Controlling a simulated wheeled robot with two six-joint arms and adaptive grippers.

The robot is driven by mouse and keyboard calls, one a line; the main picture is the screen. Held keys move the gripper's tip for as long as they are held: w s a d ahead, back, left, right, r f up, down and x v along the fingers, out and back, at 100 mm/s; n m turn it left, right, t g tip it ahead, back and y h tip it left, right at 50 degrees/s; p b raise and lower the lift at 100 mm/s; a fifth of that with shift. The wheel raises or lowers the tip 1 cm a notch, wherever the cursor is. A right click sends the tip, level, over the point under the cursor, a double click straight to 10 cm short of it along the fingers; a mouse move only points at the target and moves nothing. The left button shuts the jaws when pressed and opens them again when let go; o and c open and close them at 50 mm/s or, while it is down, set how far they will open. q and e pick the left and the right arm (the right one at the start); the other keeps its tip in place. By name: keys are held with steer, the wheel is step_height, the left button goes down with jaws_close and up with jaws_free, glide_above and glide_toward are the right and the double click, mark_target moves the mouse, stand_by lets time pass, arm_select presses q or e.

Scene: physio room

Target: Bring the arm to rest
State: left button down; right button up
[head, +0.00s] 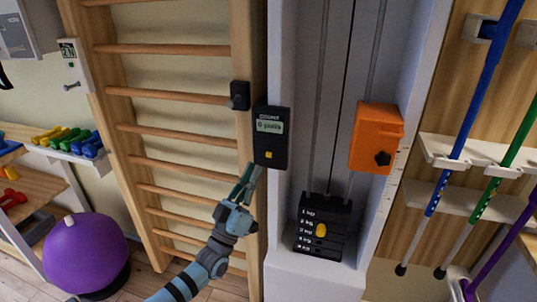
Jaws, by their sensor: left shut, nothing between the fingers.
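My left gripper (247,178) is in the middle of the head view, at the end of my blue-grey arm that comes up from the bottom. It is shut and holds nothing. Its fingertips point up, just below and left of the black counter box (271,136) with a small display and a yellow button (268,155). I cannot tell whether the fingertips touch the box. My right gripper is not in view.
Wooden wall bars (180,135) stand behind and left of my arm. A weight stack (320,228) with a yellow pin and an orange box (376,137) are to the right. Coloured poles (472,105) hang at far right. A purple ball (85,252) sits at lower left.

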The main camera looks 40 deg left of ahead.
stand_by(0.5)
arm_select(q)
steer(key=w+a+f+m+g, duration=0.1)
steer(key=w+f+m+g, duration=0.15)
steer(key=f, duration=0.65)
steer(key=w+a+f+m+g, duration=0.1)
steer(key=f+g, duration=0.3)
steer(key=f, duration=0.4)
steer(key=s+a+f+g+y+p, duration=0.1)
steer(key=s+f+g, duration=0.2)
steer(key=f, duration=0.6)
steer(key=s+f+g+y, duration=0.1)
steer(key=s+f+g, duration=0.25)
steer(key=f, duration=0.65)
steer(key=s+d+f+g+p, duration=0.15)
steer(key=s+f+g, duration=0.25)
steer(key=s+f, duration=0.55)
steer(key=s+d+f+g, duration=0.35)
steer(key=s+f, duration=0.45)
steer(key=s, duration=0.3)
steer(key=s+d+f+g, duration=0.2)
steer(key=s+d, duration=0.2)
steer(key=s, duration=0.5)
steer(key=s+d+f+m+g+h, duration=0.1)
steer(key=s+d+f+g, duration=0.1)
steer(key=s, duration=0.6)
steer(key=shift+s+d+f+g+h+p, duration=0.25)
steer(key=shift+s+d+g+p, duration=0.2)
steer(key=shift+d, duration=0.7)
